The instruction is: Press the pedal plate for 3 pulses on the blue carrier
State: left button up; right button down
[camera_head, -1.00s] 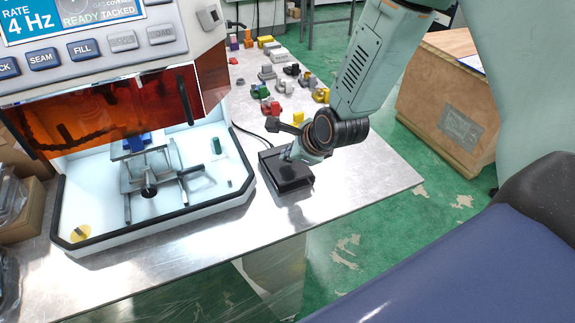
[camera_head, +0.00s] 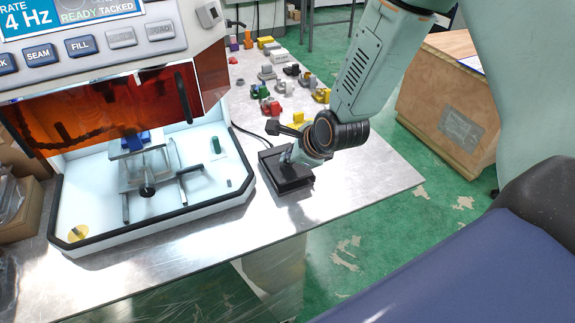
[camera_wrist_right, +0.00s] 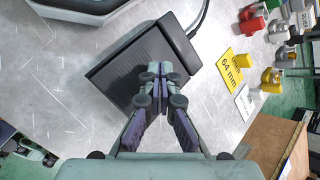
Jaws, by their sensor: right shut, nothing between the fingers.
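The black pedal plate (camera_head: 287,177) lies on the metal table, right of the welding machine. In the right wrist view the pedal plate (camera_wrist_right: 125,62) has a ribbed top and a cable at its upper corner. My right gripper (camera_head: 285,160) is shut and empty, with its fingertips over the plate. In the right wrist view my right gripper (camera_wrist_right: 160,75) shows both fingers together over the plate; I cannot tell if they touch it. The blue carrier (camera_head: 136,141) sits on the fixture inside the machine, partly behind the orange shield. My left gripper is not in view.
The machine's tray (camera_head: 150,223) has a raised black rim left of the pedal. Several coloured parts (camera_head: 272,106) stand on the table behind it. A yellow label marked 64 mm (camera_wrist_right: 231,69) lies near the pedal. The table front is clear.

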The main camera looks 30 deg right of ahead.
jog(key=shift+s+f+b, duration=0.15)
jog(key=shift+f+b, duration=0.45)
jog(key=shift+f, duration=0.1)
dwell(0.6)
jog(key=shift+r, duration=0.1)
jog(key=shift+w+r+p, duration=0.2)
jog(key=shift+r+p, duration=0.55)
jog(key=shift+r, duration=0.25)
jog(key=shift+w+r+p, duration=0.1)
jog(key=shift+r+p, duration=0.3)
jog(key=shift+r, duration=0.1)
jog(key=shift+w+r+p, duration=0.2)
jog(key=shift+r+p, duration=1.15)
jog(key=shift+r, duration=0.7)
jog(key=shift+f, duration=0.1)
